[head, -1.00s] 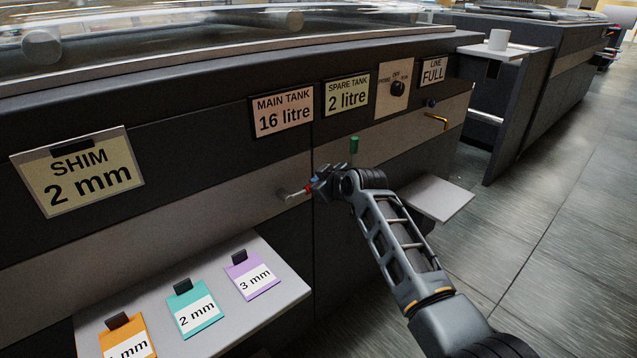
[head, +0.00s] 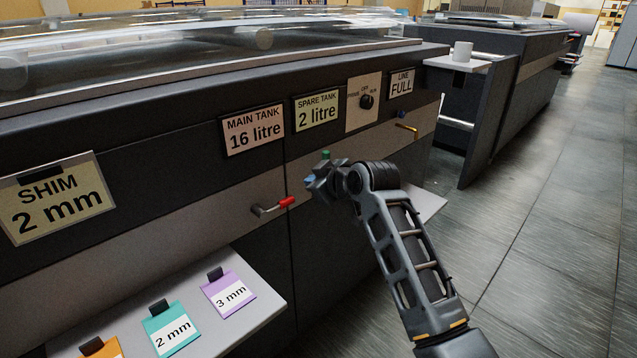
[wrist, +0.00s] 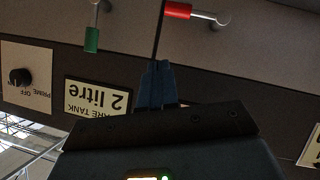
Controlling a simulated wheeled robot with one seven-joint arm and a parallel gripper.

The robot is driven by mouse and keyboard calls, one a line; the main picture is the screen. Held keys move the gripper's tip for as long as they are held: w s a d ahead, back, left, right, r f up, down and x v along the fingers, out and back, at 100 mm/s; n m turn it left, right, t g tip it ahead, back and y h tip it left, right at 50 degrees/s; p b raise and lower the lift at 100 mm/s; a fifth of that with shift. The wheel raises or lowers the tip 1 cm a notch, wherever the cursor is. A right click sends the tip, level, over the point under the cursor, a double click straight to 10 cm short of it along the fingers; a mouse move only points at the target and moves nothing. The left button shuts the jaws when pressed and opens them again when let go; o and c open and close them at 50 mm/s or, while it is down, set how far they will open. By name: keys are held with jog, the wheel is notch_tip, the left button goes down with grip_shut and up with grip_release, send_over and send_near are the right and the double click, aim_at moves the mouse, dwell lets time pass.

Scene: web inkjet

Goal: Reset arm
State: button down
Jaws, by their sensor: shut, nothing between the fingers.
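My gripper (head: 310,182) is shut and empty in front of the grey machine panel. Its blue fingers show closed together in the wrist view (wrist: 157,84). A red-tipped lever (head: 286,202) on the panel lies to the left of my gripper, apart from it; it also shows at the top of the wrist view (wrist: 178,11). A green-tipped lever (head: 325,155) shows just above my gripper, partly hidden by it; its green grip hangs at the upper left in the wrist view (wrist: 92,40).
Signs read main tank 16 litre (head: 253,130) and spare tank 2 litre (head: 317,111). A shelf (head: 255,313) with coloured shim tags juts out at lower left. Open floor (head: 545,240) lies right.

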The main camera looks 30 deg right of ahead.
jog(key=shift+s+d+r, duration=0.2)
jog(key=shift+s+r, duration=0.15)
jog(key=shift+s, duration=0.25)
jog(key=s+a+f+m, duration=0.2)
jog(key=s+a+f, duration=0.2)
jog(key=s+f, duration=0.9)
jog(key=s+a+f+m+t+h, duration=0.1)
jog(key=s, duration=0.8)
jog(key=s+a+f+m+h, duration=0.1)
jog(key=s+f, duration=0.1)
jog(key=s, duration=0.7)
jog(key=s+r+m, duration=0.1)
jog(key=s+r, duration=0.5)
jog(key=s, duration=0.7)
jog(key=s+r+m+t, duration=0.1)
jog(key=s+r, duration=0.6)
jog(key=s, duration=0.6)
jog(key=shift+s+a, duration=0.25)
jog(key=shift+a, duration=0.15)
jog(key=c, duration=1.8)
grip_release()
jog(key=shift+r, duration=0.1)
